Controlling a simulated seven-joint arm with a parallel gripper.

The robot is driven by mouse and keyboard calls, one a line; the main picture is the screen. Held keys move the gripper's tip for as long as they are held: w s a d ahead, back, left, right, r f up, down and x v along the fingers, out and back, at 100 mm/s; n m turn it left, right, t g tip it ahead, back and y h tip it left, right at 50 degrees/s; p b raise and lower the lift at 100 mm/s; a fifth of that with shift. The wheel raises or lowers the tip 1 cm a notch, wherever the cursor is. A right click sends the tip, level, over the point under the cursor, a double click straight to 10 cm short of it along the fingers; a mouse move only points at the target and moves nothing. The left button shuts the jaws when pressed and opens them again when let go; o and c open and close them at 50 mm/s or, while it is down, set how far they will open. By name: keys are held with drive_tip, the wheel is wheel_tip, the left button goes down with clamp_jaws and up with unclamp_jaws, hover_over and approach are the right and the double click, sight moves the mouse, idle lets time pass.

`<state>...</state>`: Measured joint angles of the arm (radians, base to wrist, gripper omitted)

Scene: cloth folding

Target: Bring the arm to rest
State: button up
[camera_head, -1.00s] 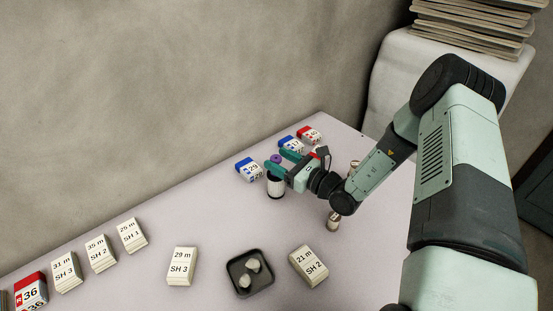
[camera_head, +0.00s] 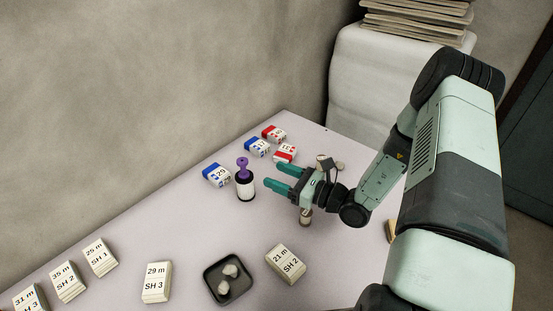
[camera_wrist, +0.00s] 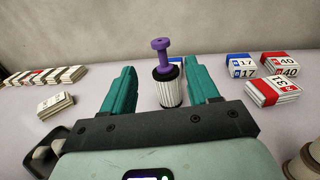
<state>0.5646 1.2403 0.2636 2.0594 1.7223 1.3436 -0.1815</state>
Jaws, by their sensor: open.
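My gripper (camera_head: 282,178) has two teal fingers and is open and empty above the table. In the head view it is to the right of a white ribbed cylinder (camera_head: 245,190) with a black rim and a purple knobbed piece (camera_head: 243,166) standing in its top. In the wrist view the cylinder (camera_wrist: 171,92) stands upright beyond the gap between the fingers (camera_wrist: 162,85), with the purple piece (camera_wrist: 161,50) on top. The fingers look apart from both.
Card stacks with blue (camera_head: 216,174) and red (camera_head: 285,153) bands lie at the back. Plain white stacks (camera_head: 157,282) and a black tray (camera_head: 209,272) with pale lumps lie in front. A small pale-topped cylinder (camera_head: 306,217) stands under my gripper. The middle is clear.

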drive_tip(key=s+a+r+n+g+h, duration=0.2)
drive_tip(key=s+r+n+g, duration=0.4)
drive_tip(key=r+n, duration=0.25)
drive_tip(key=s+a+r+n+g+h, duration=0.2)
drive_tip(key=s+r+n+g, duration=0.35)
drive_tip(key=r+n, duration=0.3)
drive_tip(key=s+d+r+n+t+h, duration=0.3)
drive_tip(key=s+d+r+n+h, duration=0.1)
drive_tip(key=s+r+h, duration=0.1)
drive_tip(key=s+d+r+n+t+h, duration=0.4)
drive_tip(key=s+r, duration=0.3)
drive_tip(key=r, duration=0.3)
drive_tip(key=shift+s+d+h, duration=0.4)
drive_tip(key=shift+d+h, duration=0.35)
drive_tip(key=shift+h, duration=0.05)
